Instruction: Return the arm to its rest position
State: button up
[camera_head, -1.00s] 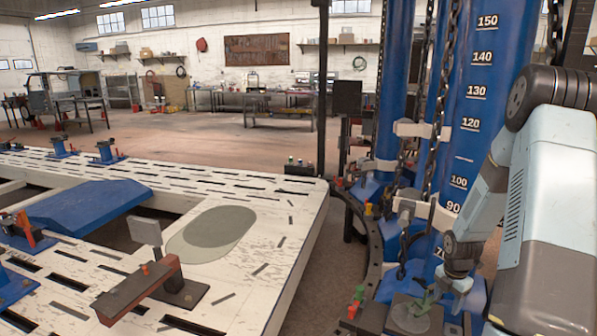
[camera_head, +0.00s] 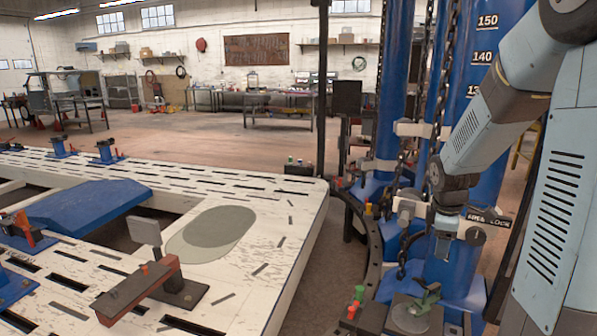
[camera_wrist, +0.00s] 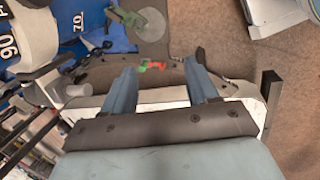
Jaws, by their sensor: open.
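My arm comes in from the right side of the head view, in front of the blue towers. In the head view its end is by the towers, above a green clamp-like piece (camera_head: 428,297) on a round grey plate (camera_head: 408,316). In the wrist view my gripper (camera_wrist: 162,75) has its two blue fingers well apart, with nothing between them. The green piece (camera_wrist: 150,22) also shows in the wrist view, beyond the fingertips, with a small red and green item (camera_wrist: 152,65) nearer to them.
Blue towers with scale numbers (camera_head: 487,50) and hanging chains stand close to my arm. A pale slotted frame bench (camera_head: 300,215) fills the left, with a red-brown clamp arm (camera_head: 137,290) on it. Open floor (camera_head: 220,140) lies behind the bench.

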jog(key=s+a+r+m+t, duration=0.1)
jog(key=s+a+r+m, duration=0.3)
jog(key=s, duration=0.3)
jog(key=s+a+r+m+t+y, duration=0.1)
jog(key=s+a+r+m, duration=0.3)
jog(key=s+r, duration=0.2)
jog(key=s+a+r+m+t, duration=0.1)
jog(key=s+a+r+m, duration=0.3)
jog(key=s+r+m, duration=0.1)
jog(key=s+r, duration=0.1)
jog(key=s, duration=0.1)
jog(key=shift+s+a+r+t+y, duration=0.15)
jog(key=shift+s+a+t+y, duration=0.15)
jog(key=shift+a+y, duration=0.1)
jog(key=shift+c, duration=0.3)
